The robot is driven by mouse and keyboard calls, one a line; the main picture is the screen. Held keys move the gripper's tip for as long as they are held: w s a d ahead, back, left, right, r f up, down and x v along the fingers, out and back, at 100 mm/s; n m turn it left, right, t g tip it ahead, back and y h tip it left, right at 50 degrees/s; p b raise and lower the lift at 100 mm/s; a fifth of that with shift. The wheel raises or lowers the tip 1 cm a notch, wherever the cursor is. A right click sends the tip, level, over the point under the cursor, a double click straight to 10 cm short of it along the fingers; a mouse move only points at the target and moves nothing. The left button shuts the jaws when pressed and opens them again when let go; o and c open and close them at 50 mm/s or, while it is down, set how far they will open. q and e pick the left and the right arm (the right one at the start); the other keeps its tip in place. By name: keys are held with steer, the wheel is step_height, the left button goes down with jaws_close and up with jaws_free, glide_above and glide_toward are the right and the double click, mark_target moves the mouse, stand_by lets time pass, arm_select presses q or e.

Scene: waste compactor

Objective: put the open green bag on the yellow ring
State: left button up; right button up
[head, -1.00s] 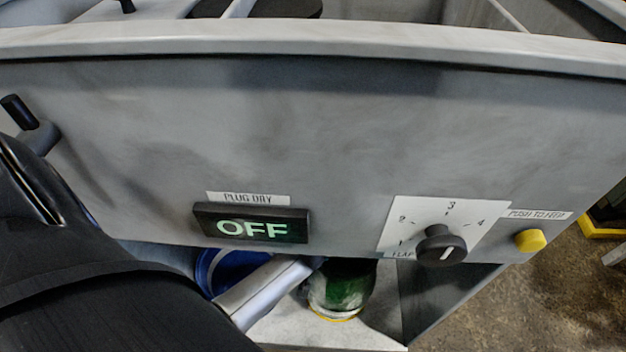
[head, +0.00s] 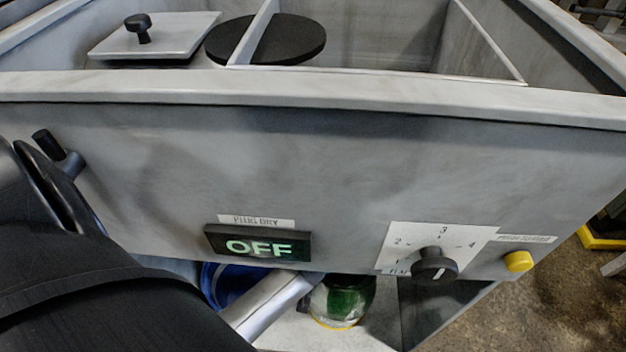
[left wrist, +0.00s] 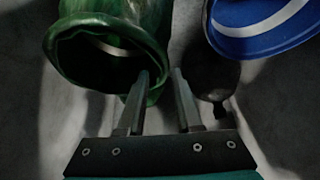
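The green bag (head: 347,300) shows below the control panel in the head view, in the opening under the machine. In the left wrist view the green bag (left wrist: 75,45) is at the upper left, with its round mouth open toward the camera. A thin yellow edge (head: 338,327), perhaps the yellow ring, curves along the bag's lower side; whether the bag is around it, I cannot tell. My left gripper (left wrist: 160,75) has its fingers apart, with the left finger overlapping the bag's side in the picture. Contact is unclear. My right gripper is out of view.
A blue round container (left wrist: 265,25) stands right of my left gripper, with a dark rounded thing (left wrist: 218,78) beside it. The grey front panel (head: 330,170) hangs over the opening and carries the OFF display (head: 258,245), black dial (head: 435,267) and yellow button (head: 518,261).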

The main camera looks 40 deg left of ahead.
arm_select(q)
steer(key=s+d+f+m+g+h, duration=0.1)
steer(key=s+d+m, duration=0.2)
steer(key=s, duration=0.3)
steer(key=s+d+f+m+g+h+p, duration=0.1)
steer(key=s+d+m+h, duration=0.1)
steer(key=s+d+m, duration=0.2)
steer(key=s+m, duration=0.1)
steer(key=s, duration=0.2)
steer(key=shift+s+d+m+g+p, duration=0.25)
steer(key=shift+d+m+g+p, duration=0.05)
steer(key=shift+g, duration=0.1)
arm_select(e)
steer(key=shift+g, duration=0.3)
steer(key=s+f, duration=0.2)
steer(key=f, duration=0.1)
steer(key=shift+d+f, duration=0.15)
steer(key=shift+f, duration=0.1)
arm_select(q)
steer(key=shift+f, duration=0.1)
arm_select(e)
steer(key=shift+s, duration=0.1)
